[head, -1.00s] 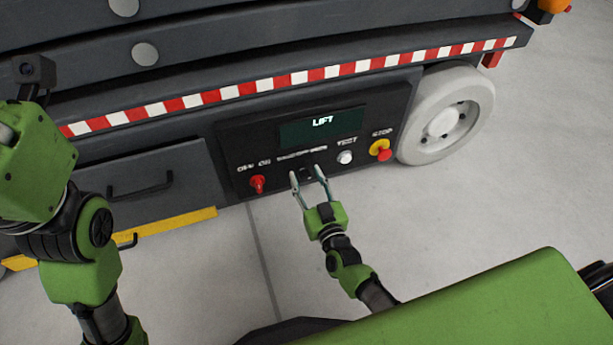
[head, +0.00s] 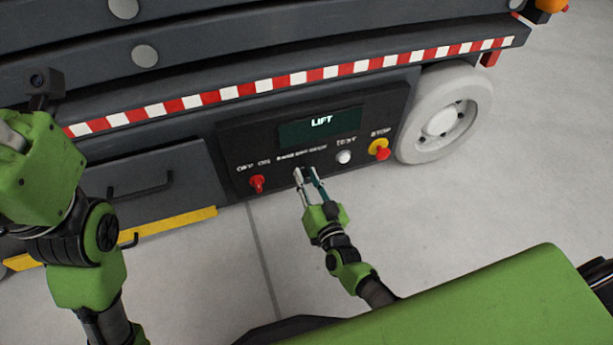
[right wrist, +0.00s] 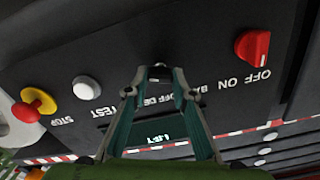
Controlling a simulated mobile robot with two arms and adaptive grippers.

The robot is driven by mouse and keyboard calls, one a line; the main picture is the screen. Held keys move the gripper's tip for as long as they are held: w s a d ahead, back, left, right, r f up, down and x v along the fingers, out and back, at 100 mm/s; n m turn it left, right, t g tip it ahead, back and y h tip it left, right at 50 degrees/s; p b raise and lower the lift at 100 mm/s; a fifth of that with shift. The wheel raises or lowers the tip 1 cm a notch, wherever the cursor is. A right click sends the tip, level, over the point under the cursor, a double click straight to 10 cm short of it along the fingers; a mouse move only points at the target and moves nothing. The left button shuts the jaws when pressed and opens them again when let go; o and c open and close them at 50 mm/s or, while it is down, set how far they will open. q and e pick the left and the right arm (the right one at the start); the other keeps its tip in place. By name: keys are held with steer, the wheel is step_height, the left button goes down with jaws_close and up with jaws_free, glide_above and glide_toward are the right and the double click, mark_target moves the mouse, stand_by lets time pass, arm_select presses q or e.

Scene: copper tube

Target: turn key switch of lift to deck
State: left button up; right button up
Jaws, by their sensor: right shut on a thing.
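The lift's dark control panel (head: 232,148) has a lit display (head: 340,122) reading LIFT. My right gripper (head: 306,173) is at the panel, below the small label row between the red knob and the white button. Its fingers are shut on the key switch (right wrist: 158,68). In the right wrist view, the fingertips of this gripper (right wrist: 157,78) come together around the small key switch and hide most of it. That view is upside down, and the label by the key is partly covered. The key's exact angle is hard to tell.
A red ON/OFF knob (head: 257,183) is left of the key switch. A white TEST button (head: 344,157) and a red-and-yellow STOP button (head: 380,149) are to the right. A wheel (head: 443,115) stands beside the panel. The floor (head: 480,210) in front is clear.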

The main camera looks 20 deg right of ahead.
mark_target(302, 143)
steer(key=m, duration=0.4)
steer(key=shift+d+f+m, duration=0.1)
steer(key=shift+m, duration=0.3)
stand_by(0.4)
steer(key=o, duration=1.1)
step_height(302, 143, up, 10)
